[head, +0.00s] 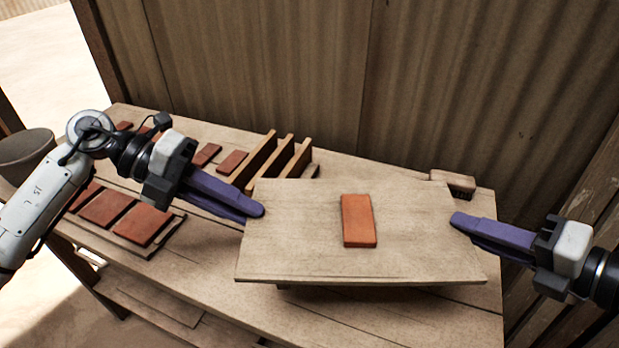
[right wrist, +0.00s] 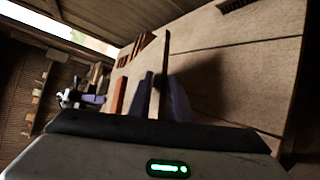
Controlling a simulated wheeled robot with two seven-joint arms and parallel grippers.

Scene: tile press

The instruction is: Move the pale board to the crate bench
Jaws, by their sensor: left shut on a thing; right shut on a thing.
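The pale board (head: 290,240) is held roughly level above the wooden bench, with one red-brown tile (head: 359,221) lying on its middle. My left gripper (head: 258,210) is shut on the board's left edge. My right gripper (head: 458,220) is shut on its right edge. In the right wrist view the board (right wrist: 159,80) shows edge-on at my purple finger (right wrist: 178,100), with the tile (right wrist: 118,97) beyond it. The hidden finger parts lie under the board. I cannot make out a crate bench for certain.
The wooden bench (head: 400,318) bears several red tiles at its left, some on a board (head: 132,247). A slotted wooden rack (head: 285,155) stands behind the held board. A brush-like block (head: 453,182) lies at the back right. Corrugated wall (head: 450,80) closes the back.

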